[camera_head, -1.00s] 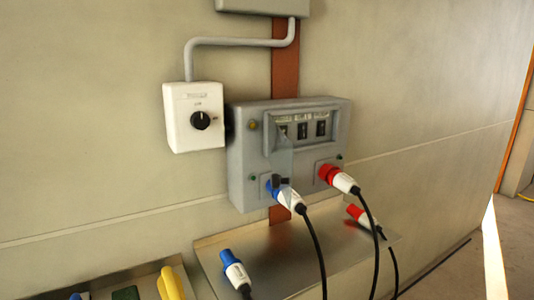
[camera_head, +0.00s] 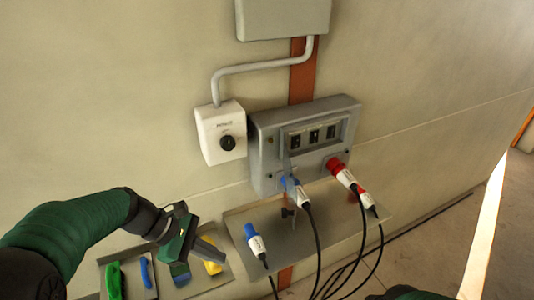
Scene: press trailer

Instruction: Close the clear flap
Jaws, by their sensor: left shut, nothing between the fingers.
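The grey socket box (camera_head: 262,160) is on the wall, with a recessed window (camera_head: 315,134) holding a row of dark breakers. The clear flap (camera_head: 289,163) shows faintly as a bluish see-through pane hanging down at the window's left end, above the blue plug (camera_head: 294,190). It stands open, and its outline is hard to make out. My left gripper (camera_head: 218,256) is shut and empty, at lower left over the tool tray, well apart from the flap. My right gripper is not in view; only a dark green sliver shows at the bottom edge.
A white switch box (camera_head: 221,132) with a black knob is left of the socket box. A metal shelf (camera_head: 335,212) below has a loose blue plug (camera_head: 255,240). A red plug (camera_head: 341,172) and several cables hang in front. The tray holds a yellow tool (camera_head: 213,268).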

